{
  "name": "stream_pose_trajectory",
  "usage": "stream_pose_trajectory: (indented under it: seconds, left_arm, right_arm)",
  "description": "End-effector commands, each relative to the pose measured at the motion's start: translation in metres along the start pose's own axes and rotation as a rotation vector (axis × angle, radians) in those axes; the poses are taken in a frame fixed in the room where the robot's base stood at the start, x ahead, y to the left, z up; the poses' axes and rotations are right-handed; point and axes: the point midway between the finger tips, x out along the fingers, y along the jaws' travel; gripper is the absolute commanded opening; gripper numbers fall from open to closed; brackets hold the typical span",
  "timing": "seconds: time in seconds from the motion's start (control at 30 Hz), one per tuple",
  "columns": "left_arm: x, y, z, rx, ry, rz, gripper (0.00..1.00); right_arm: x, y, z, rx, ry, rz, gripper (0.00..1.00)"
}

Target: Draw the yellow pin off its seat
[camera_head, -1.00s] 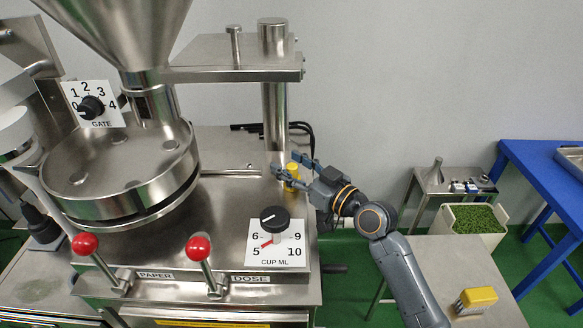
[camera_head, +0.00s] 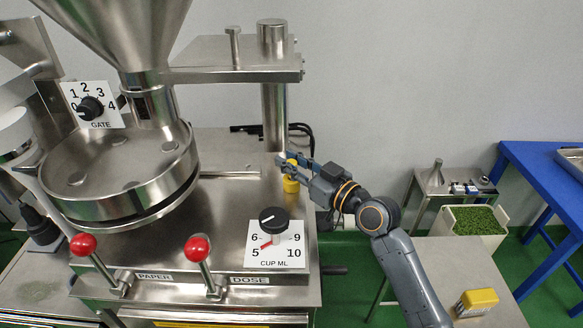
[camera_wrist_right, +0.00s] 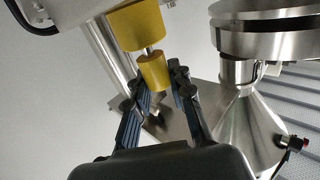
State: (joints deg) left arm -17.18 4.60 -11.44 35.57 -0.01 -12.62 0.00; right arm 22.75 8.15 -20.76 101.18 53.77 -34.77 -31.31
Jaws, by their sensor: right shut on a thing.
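The yellow pin has a small yellow knob (camera_wrist_right: 153,72) on a thin metal shaft. In the right wrist view the shaft shows between the knob and a wider yellow seat (camera_wrist_right: 137,26). In the head view the seat (camera_head: 291,185) stands on the steel machine top, with the knob (camera_head: 291,163) above it between my fingers. My right gripper (camera_head: 286,164) comes in from the right and is shut on the knob. Its fingers also flank the knob in the right wrist view (camera_wrist_right: 155,88). Whether the shaft's end is still in the seat I cannot tell. My left gripper is not in view.
A steel column (camera_head: 274,118) rises behind the seat. The cup dial (camera_head: 273,222) stands in front of it, and two red-knobbed levers (camera_head: 198,249) at the front edge. The round steel drum (camera_head: 120,175) is to the left. A yellow brush (camera_head: 478,300) lies on the right table.

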Motion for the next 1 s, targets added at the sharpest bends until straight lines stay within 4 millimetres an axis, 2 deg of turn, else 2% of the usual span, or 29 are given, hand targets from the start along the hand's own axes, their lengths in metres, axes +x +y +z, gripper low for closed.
stream_pose_trajectory:
  seconds: [0.1,0.17,0.4,0.7,1.0]
  left_arm:
    - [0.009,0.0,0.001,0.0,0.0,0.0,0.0]
    - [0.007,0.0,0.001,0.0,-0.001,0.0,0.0]
    - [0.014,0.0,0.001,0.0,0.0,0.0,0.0]
    - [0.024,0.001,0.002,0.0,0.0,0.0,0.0]
    - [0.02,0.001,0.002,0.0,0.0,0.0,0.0]
  right_arm:
    - [0.0,0.0,-0.018,-0.006,0.006,0.0,0.0]
    - [-0.006,-0.006,-0.028,-0.004,0.005,-0.002,0.0]
    - [-0.04,-0.036,-0.082,-0.008,0.01,0.0,0.0]
    - [-0.085,-0.08,-0.106,-0.003,0.004,-0.001,0.0]
    - [-0.102,-0.095,-0.118,-0.001,0.0,0.002,0.0]
